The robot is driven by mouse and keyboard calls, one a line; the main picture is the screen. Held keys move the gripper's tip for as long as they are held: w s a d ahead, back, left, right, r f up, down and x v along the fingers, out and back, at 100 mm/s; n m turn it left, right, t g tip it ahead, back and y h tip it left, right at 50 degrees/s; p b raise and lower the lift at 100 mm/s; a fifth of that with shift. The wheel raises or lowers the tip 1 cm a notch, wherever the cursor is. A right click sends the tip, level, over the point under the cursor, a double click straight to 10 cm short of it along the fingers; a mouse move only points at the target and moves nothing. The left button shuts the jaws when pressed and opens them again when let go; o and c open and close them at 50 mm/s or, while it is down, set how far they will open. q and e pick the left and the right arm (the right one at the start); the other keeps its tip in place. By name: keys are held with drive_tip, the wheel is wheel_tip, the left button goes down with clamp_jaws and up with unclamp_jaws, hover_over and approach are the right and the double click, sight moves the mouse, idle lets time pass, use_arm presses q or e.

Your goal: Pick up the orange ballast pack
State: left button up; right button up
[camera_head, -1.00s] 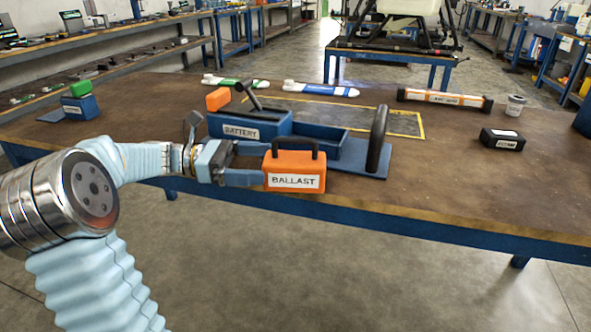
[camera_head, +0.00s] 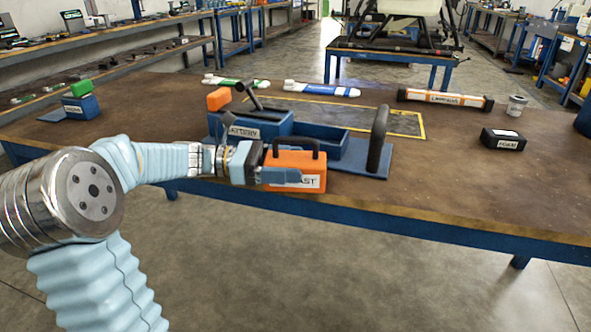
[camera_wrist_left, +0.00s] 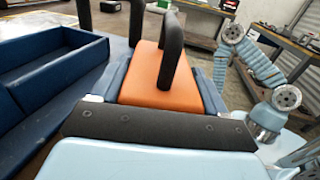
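The orange ballast pack (camera_head: 311,162) stands upright at the table's near edge, its black handle on top and its white label partly covered. My left gripper (camera_head: 284,174) reaches it from the left, with one finger across its front face. In the left wrist view the pack (camera_wrist_left: 165,82) sits between the two fingers (camera_wrist_left: 162,88), one along each side. The fingers look open, with only narrow gaps beside the pack; any contact is hard to make out. The pack appears to rest on the table. My right gripper is not in view.
Right behind the pack is a blue tray (camera_head: 345,150) with a battery box (camera_head: 250,124) and an upright black handle (camera_head: 378,138). A black foam pack (camera_head: 503,139) lies to the right. The table's right front is clear.

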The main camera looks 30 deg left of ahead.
use_arm(q)
drive_tip(key=c, duration=0.9)
drive_tip(key=shift+r, duration=0.1)
drive_tip(key=shift+c, duration=0.5)
drive_tip(key=shift+r, duration=0.1)
